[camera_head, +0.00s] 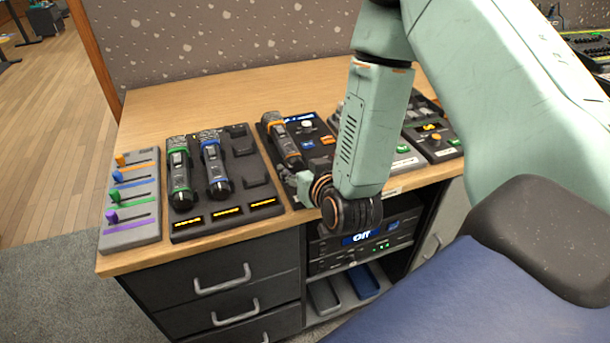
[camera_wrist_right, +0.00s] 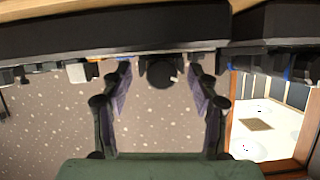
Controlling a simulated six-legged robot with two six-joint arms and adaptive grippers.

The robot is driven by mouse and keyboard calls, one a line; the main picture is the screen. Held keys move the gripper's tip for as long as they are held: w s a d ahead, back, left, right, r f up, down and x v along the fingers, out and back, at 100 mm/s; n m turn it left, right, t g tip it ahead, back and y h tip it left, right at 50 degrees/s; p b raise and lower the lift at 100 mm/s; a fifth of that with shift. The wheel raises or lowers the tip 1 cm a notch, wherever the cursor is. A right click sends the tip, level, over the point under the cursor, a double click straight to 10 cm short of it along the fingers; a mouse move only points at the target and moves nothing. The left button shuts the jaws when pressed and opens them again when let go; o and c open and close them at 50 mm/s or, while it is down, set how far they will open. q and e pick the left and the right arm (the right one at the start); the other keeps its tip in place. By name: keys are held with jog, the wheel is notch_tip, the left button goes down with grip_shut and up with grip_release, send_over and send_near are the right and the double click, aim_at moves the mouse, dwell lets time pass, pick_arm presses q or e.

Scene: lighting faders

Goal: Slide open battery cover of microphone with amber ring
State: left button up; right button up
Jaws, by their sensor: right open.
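The microphone with the amber ring (camera_head: 283,143) lies on a dark panel right of the mic tray in the head view, its ringed end towards the wall. My right gripper (camera_head: 290,178) is at the microphone's near end, partly hidden by its own wrist. In the right wrist view, the two fingers of my right gripper (camera_wrist_right: 160,80) stand apart. A dark round end, apparently the microphone's (camera_wrist_right: 160,72), shows between them, with gaps on both sides. I cannot see its battery cover clearly. My left gripper is not in view.
Green-ringed (camera_head: 180,172) and blue-ringed (camera_head: 214,166) microphones lie in the tray (camera_head: 227,211) to the left. A fader panel (camera_head: 131,232) stands at the far left. More control panels (camera_head: 434,138) are on the right. The desk (camera_head: 200,95) is bare towards the wall.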

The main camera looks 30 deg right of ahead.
jog(key=shift+w+a, duration=0.1)
jog(key=shift+c, duration=0.4)
jog(key=c, duration=1.1)
jog(key=shift+s, duration=0.2)
jog(key=shift+s+a, duration=0.2)
jog(key=shift+s, duration=0.65)
jog(key=shift+s+a, duration=0.25)
jog(key=shift+s, duration=0.6)
jog(key=shift+s+a, duration=0.2)
jog(key=shift+s, duration=0.65)
jog(key=o, duration=1.2)
jog(key=shift+c, duration=0.2)
